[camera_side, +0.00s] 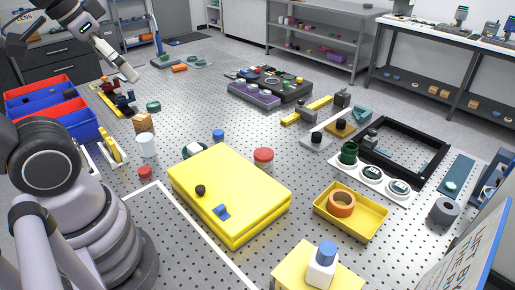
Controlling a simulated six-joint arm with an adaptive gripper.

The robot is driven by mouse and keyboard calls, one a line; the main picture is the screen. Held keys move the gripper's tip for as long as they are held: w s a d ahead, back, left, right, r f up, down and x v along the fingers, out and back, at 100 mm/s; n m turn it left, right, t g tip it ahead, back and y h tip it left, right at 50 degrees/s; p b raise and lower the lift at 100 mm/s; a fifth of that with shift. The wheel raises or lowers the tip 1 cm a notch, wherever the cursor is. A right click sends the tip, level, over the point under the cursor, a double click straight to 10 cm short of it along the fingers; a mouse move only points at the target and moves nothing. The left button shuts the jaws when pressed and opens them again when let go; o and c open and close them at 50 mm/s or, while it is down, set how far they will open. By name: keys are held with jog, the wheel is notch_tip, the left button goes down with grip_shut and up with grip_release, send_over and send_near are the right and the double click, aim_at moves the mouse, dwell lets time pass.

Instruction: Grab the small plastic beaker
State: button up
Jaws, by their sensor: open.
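A small whitish, translucent beaker (147,148) stands upright on the perforated table, left of the picture's middle. My gripper (131,74) is up at the upper left, behind and above the beaker and well apart from it. It is open, with nothing seen between its fingers, though the fingers are small in this view.
A tan wooden block (143,123) stands just behind the beaker. A red-capped jar (145,174) is in front of it, a yellow-and-white part (111,148) to its left. A large yellow case (232,205) lies to the right. Red and blue bins (80,123) are at far left.

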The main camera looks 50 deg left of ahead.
aim_at(149, 141)
jog(key=w+a+f+m+g+y, duration=0.4)
jog(key=w+a+f+g+y, duration=0.1)
jog(key=a+f, duration=0.35)
jog(key=w+a+f+m+g+y, duration=0.4)
jog(key=w+a+f+g+y, duration=0.1)
jog(key=a+f, duration=0.35)
jog(key=w+a+f+m+t+y, duration=0.1)
jog(key=a+f+m+y, duration=0.2)
jog(key=f, duration=0.5)
jog(key=w+a+f+m+t, duration=0.1)
jog(key=a+f+m+t, duration=0.1)
jog(key=f+m, duration=0.4)
jog(key=x, duration=0.3)
jog(key=f+x, duration=0.1)
jog(key=x, duration=0.4)
jog(key=shift+s+f, duration=0.2)
jog(key=shift+f, duration=0.1)
jog(key=shift+r+x, duration=0.1)
jog(key=shift+x, duration=1.4)
jog(key=shift+r+x, duration=0.15)
jog(key=shift+x, duration=1.3)
jog(key=shift+a, duration=0.1)
jog(key=c, duration=0.9)
